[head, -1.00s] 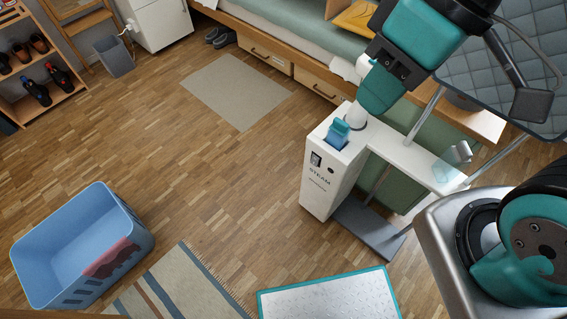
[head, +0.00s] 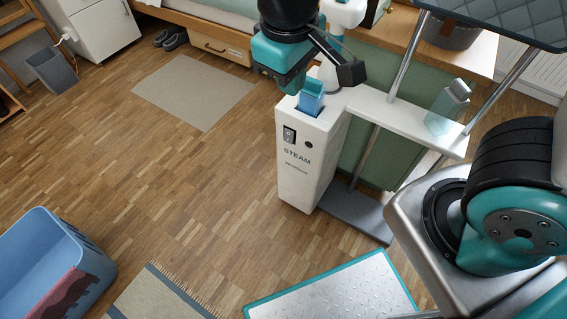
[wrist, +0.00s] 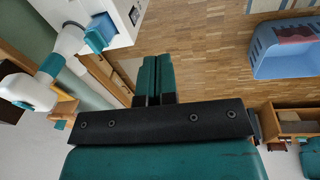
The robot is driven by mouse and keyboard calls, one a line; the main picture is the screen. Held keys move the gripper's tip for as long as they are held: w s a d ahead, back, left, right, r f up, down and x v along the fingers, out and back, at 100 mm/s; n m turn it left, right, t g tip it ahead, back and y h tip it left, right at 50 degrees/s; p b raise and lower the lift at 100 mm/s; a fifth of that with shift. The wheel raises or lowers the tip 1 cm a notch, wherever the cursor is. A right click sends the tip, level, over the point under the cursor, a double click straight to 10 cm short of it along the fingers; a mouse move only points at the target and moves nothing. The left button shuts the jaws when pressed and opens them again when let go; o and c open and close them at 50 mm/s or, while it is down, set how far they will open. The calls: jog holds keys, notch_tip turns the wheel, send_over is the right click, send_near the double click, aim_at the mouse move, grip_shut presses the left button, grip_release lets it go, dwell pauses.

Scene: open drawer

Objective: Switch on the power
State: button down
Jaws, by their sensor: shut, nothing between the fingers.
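The white steam station (head: 310,165), marked STEAM, stands upright on the floor near the middle of the head view. Its front carries a dark rocker switch (head: 289,135) at the upper left and a small round dark knob (head: 308,144). I cannot tell the switch's position. A blue tank (head: 311,97) sits in its top. My gripper's teal body hangs above and behind the station in the head view; its fingertips are not clear there. In the wrist view my gripper (wrist: 157,58) is shut and empty, apart from the station (wrist: 121,20), which is at the upper left.
A white shelf with a clear bottle (head: 447,105) and metal poles adjoin the station on the right. A bed drawer (head: 222,47) is behind. A blue basket (head: 85,262) stands at lower left, a teal-edged board (head: 335,295) in front. The floor left of the station is clear.

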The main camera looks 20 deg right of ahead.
jog(key=w+a+f+t+h+b, duration=0.2)
jog(key=w+f+h+b, duration=0.1)
jog(key=f+b, duration=0.6)
jog(key=w+a+f+t+h+b, duration=0.2)
jog(key=f+b, duration=0.8)
jog(key=f, duration=0.8)
jog(key=shift+w+a+n+h, duration=0.4)
jog(key=shift+w+h, duration=0.5)
jog(key=shift+w, duration=0.2)
jog(key=shift+f, duration=0.1)
jog(key=b, duration=0.7)
send_near(288, 142)
jog(key=shift+x, duration=3.55)
jog(key=shift+a, duration=0.1)
